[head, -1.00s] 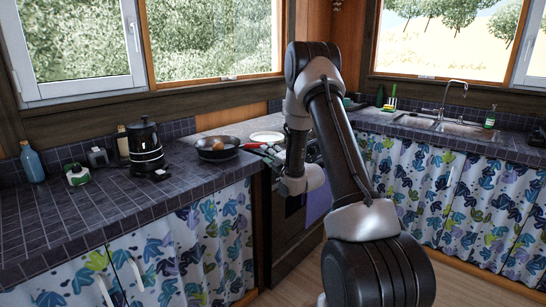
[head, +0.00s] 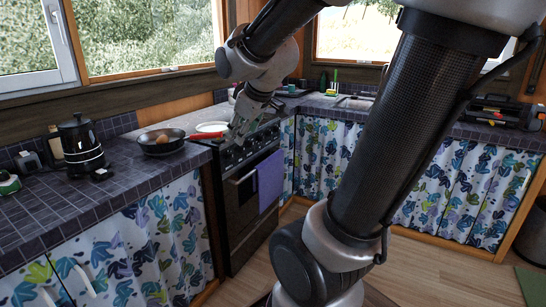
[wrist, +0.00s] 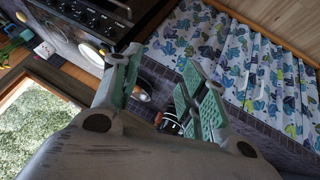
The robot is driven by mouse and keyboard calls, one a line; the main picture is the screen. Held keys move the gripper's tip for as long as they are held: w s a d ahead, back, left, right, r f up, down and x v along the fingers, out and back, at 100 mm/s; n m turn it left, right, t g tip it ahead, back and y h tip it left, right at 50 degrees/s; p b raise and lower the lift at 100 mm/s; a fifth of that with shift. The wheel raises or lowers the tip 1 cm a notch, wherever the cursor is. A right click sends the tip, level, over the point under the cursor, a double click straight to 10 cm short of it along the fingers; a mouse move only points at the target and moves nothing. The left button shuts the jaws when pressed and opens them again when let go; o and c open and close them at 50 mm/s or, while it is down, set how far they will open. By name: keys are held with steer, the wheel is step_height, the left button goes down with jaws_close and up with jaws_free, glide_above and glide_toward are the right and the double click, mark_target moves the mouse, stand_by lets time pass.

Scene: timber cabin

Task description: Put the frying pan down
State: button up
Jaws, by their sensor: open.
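The dark frying pan (head: 160,147) sits upright on the tiled counter left of the stove, with a brownish food item in it. Its red handle (head: 199,136) points right, toward the stove. My gripper (head: 238,132) is above the near left part of the stove, just right of the handle's end, and looks apart from it. In the wrist view my gripper (wrist: 160,62) has its green-padded fingers spread with nothing held between them. A small round shape beyond the fingers there may be the pan, but the fingers partly hide it.
A black kettle (head: 80,146) stands left of the pan. A white plate (head: 212,127) lies behind the handle. The stove (head: 246,200) has a purple towel (head: 269,180) on its front. The tiled counter (head: 40,215) has free room in front of the kettle.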

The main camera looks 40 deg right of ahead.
steer(key=s+a+m+g, duration=0.1)
steer(key=s+m, duration=0.1)
steer(key=s, duration=0.6)
steer(key=s+a+f+m+g+y, duration=0.1)
steer(key=s+a+m+g, duration=0.1)
steer(key=s, duration=0.6)
steer(key=shift+s+a+f+m, duration=0.25)
steer(key=shift+s+m, duration=0.05)
steer(key=shift+s, duration=0.05)
